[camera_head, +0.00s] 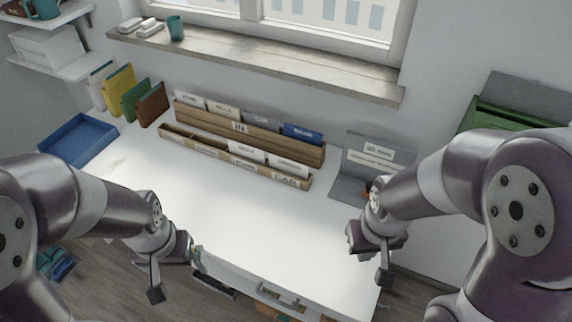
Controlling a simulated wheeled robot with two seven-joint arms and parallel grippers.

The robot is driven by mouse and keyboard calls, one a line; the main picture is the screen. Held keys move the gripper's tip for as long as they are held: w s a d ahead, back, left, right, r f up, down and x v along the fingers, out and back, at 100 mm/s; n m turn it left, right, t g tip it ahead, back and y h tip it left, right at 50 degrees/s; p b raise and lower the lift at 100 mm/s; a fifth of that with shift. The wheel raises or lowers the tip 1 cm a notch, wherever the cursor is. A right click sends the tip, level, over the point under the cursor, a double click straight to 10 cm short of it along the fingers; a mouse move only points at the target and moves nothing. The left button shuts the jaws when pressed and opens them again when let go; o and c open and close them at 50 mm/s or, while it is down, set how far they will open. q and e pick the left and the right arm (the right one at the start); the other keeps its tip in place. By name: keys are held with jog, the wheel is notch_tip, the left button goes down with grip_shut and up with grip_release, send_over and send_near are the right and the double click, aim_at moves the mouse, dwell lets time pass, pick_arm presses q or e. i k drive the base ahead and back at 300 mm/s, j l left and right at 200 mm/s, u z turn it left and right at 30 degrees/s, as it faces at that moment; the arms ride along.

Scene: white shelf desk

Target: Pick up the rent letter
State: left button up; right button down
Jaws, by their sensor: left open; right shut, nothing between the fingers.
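The rent letter cannot be told apart for sure, as the print is too small to read. Two white cards (245,153) stand in the front row of a wooden organizer (215,155) at the back of the white desk (230,215). White, grey and blue cards (302,133) stand in its back row. My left gripper (176,272) is open and empty at the desk's front left edge. My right gripper (384,268) is shut and empty near the desk's front right edge. Both are well apart from the organizer.
A blue tray (78,138) and several upright books (120,90) are at the back left. A grey stand with white labels (372,155) is at the back right, partly behind my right arm. A teal cup (176,28) is on the windowsill. The desk's middle is clear.

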aim_at(238, 149)
jog(key=i+j, duration=0.4)
jog(key=j, duration=0.25)
jog(key=i+j+z, duration=0.1)
jog(key=z, duration=0.4)
jog(key=j+z, duration=0.3)
jog(key=z, duration=0.2)
jog(key=i+j+z, duration=0.1)
jog(key=j+z, duration=0.2)
jog(key=z, duration=0.15)
jog(key=j+z, duration=0.25)
jog(key=z, duration=0.25)
